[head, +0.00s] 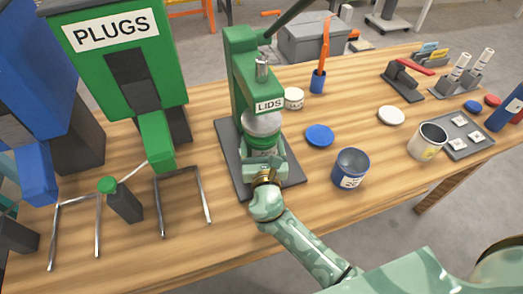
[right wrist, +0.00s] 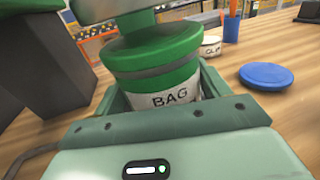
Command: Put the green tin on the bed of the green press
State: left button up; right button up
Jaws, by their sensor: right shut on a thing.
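The green press (head: 241,75), labelled LIDS, stands mid-table on a dark base plate (head: 229,150). The green tin (head: 262,143) is under its head, above the plate, and is partly hidden by my gripper and the press head. In the right wrist view the tin (right wrist: 155,78) is upright with a white label reading BAG, and a green round part of the press is just above it. My right gripper (head: 263,165) is shut around the tin from the front. Whether the tin's bottom touches the bed is hidden. My left gripper is not in view.
A green PLUGS machine (head: 110,45) and a blue machine (head: 35,90) stand left. A blue lid (head: 320,135), a blue tin (head: 351,168) and a white tin (head: 428,141) are right of the press. The front table edge beside the blue tin is clear.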

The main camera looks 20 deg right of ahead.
jog(key=shift+w, duration=0.25)
jog(key=shift+d+f+b, duration=0.1)
jog(key=shift+f+b, duration=0.8)
jog(key=shift+f, duration=0.85)
jog(key=shift+f, duration=0.1)
jog(key=o, duration=2)
jog(key=shift+s+r, duration=0.15)
jog(key=shift+r, duration=0.05)
jog(key=p+v, duration=0.1)
jog(key=v, duration=1)
jog(key=shift+s, duration=0.4)
